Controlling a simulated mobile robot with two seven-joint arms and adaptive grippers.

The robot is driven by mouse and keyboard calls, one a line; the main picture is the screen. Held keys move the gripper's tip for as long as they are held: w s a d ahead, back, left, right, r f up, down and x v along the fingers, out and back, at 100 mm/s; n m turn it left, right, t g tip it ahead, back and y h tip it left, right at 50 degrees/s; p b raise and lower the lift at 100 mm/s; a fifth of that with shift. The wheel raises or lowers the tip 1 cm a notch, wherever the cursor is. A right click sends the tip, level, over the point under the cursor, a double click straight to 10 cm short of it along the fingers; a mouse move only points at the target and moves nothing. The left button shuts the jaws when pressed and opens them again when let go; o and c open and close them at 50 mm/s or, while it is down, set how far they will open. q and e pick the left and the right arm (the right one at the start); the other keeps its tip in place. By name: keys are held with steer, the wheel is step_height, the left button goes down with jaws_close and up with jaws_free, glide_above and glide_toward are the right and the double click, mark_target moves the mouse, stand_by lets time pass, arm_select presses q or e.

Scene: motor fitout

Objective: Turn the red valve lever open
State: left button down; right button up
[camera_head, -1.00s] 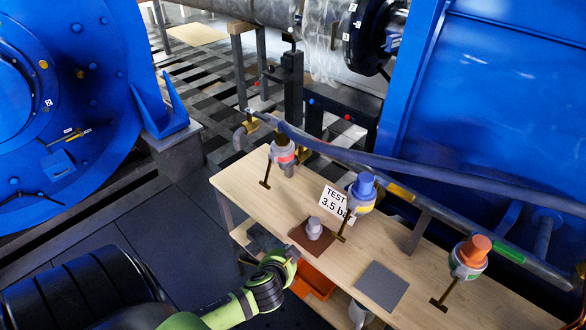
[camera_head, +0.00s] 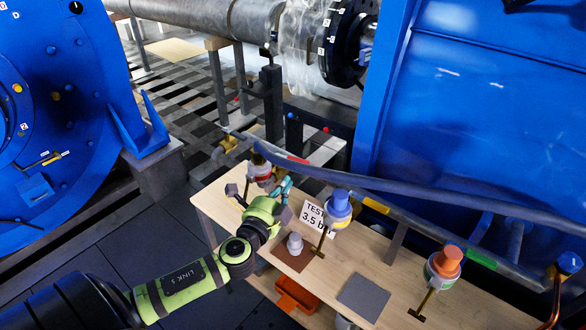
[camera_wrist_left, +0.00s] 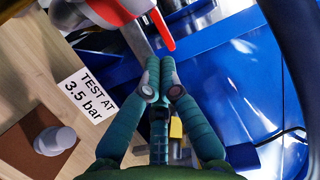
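A red lever (camera_wrist_left: 163,30) shows at the top of the left wrist view, just beyond the fingertips. A short red piece (camera_head: 297,160) shows along the pipe behind the bench in the head view; I cannot tell for sure that it is the same lever. My left gripper (camera_head: 286,185) reaches over the bench's far-left part, beside the red-banded fitting (camera_head: 262,172). In the left wrist view its two teal fingers (camera_wrist_left: 160,68) come together at the tips, with nothing seen between them. Contact with the lever cannot be made out. My right gripper is out of view.
The wooden bench (camera_head: 400,270) carries a blue-capped fitting (camera_head: 338,204), an orange-capped fitting (camera_head: 446,261), a grey knob (camera_head: 295,243) and a grey mat (camera_head: 364,298). A dark hose (camera_head: 400,187) runs behind the bench.

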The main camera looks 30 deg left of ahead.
mark_target(302, 165)
arm_select(q)
steer(key=shift+w+a+p, duration=0.15)
steer(key=shift+w, duration=0.75)
steer(key=shift+w+a+p, duration=0.2)
steer(key=shift+w, duration=0.7)
steer(key=shift+w+a+p, duration=0.15)
steer(key=shift+w, duration=0.75)
steer(key=shift+w+d+n+y, duration=0.1)
steer(key=shift+w+n+y, duration=0.3)
steer(key=shift+n+y, duration=0.5)
steer(key=shift+w+d+n+g+y+b, duration=0.1)
steer(key=shift+w+n+g+y+b, duration=0.6)
steer(key=shift+y, duration=0.5)
steer(key=shift+w+n+g+y+b, duration=0.65)
steer(key=shift+n+y+b, duration=0.1)
steer(key=shift+y, duration=0.45)
steer(key=shift+w, duration=0.1)
